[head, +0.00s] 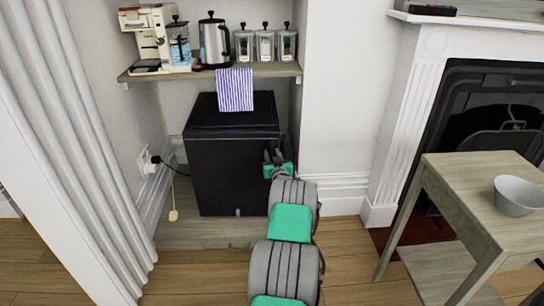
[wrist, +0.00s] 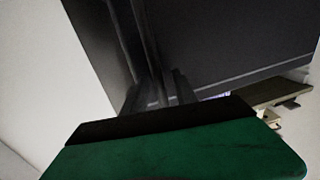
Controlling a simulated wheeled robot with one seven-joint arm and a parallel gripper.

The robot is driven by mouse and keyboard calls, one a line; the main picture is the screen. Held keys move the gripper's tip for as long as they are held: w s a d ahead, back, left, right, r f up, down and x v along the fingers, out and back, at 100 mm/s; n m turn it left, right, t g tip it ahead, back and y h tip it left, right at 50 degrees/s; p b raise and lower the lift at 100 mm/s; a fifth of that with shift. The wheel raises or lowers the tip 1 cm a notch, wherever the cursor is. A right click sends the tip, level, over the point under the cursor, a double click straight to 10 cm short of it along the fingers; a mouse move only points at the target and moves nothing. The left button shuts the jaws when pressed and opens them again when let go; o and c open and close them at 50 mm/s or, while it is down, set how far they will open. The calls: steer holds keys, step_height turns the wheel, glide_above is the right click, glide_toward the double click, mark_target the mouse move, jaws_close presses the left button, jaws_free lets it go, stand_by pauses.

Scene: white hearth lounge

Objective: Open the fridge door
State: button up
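The black fridge (head: 232,165) stands in the alcove under a wooden shelf. Its door front faces me and looks closed in the head view, with no clear gap. My gripper (head: 275,157) is at the right edge of the fridge front, about halfway up. In the wrist view, the dark fingers (wrist: 160,92) reach close to the fridge's dark surface (wrist: 230,35) by a vertical edge. Contact cannot be made out. The fingertips are dark against dark, so their opening is unclear. I cannot make out a handle.
A striped cloth (head: 235,90) hangs from the shelf (head: 270,70), which holds a coffee maker (head: 158,38), a kettle (head: 213,42) and canisters. A wall lies close right of the fridge. A wooden table (head: 488,190) with a bowl (head: 517,195) stands right.

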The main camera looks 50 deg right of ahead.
steer(key=shift+c, duration=0.5)
jaws_close()
stand_by(0.8)
